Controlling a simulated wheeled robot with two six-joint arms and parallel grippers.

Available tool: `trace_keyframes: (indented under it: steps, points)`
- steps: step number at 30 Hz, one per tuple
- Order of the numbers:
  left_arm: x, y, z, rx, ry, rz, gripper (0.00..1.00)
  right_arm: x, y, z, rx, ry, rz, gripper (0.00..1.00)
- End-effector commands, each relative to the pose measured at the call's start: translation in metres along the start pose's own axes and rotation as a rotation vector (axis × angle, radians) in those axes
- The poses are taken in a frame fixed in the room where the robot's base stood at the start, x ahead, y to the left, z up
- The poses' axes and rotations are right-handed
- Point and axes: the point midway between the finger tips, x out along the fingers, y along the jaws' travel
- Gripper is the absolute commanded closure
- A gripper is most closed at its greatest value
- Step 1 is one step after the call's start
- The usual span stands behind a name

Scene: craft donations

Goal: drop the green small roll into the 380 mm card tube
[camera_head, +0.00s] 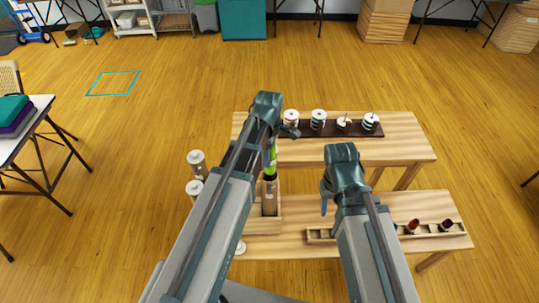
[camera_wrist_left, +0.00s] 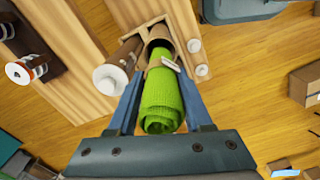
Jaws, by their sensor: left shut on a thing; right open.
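My left gripper (camera_head: 271,150) is shut on the green small roll (camera_head: 272,162). In the left wrist view the green roll (camera_wrist_left: 162,105) lies between the two blue fingers, with a tan band near its far end. A brown card tube (camera_head: 269,199) stands upright in a wooden holder, directly below the roll in the head view. Its open mouth (camera_wrist_left: 159,33) shows just beyond the roll's far end in the left wrist view. I cannot tell whether the roll's tip is inside the mouth. My right gripper (camera_head: 325,200) is open and empty above the front table.
White-capped tubes (camera_head: 197,160) stand left of the holder; one capped tube (camera_wrist_left: 110,79) is close beside the roll in the wrist view. A dark rack (camera_head: 330,129) with several spools lies on the back table. A wooden tray (camera_head: 432,230) with small items is at front right.

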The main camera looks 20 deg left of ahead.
Motion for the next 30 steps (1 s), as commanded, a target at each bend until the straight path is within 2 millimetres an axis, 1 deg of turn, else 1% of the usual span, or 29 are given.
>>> trace_keyframes:
  steps: [1,12,17,25,26,30]
  points:
    - [0.011,0.000,0.000,0.000,0.000,0.000,1.00,0.011,-0.001,-0.001,0.000,0.000,0.000,0.50]
    - [0.043,0.000,0.000,0.000,0.000,0.000,1.00,0.043,-0.004,-0.003,0.002,0.000,0.000,0.50]
    - [0.048,0.000,0.000,0.000,0.000,0.000,1.00,0.048,-0.005,-0.003,0.002,0.000,0.000,0.50]
    - [0.047,0.000,0.000,0.000,0.000,0.000,1.00,0.047,-0.004,-0.003,0.002,0.000,0.000,0.50]
    - [0.047,0.000,0.000,0.000,0.000,0.000,0.46,0.047,-0.004,-0.003,0.002,0.000,0.000,0.50]
    - [0.047,0.000,0.000,0.000,0.000,0.000,0.21,0.047,-0.004,-0.003,0.002,0.000,0.000,0.50]
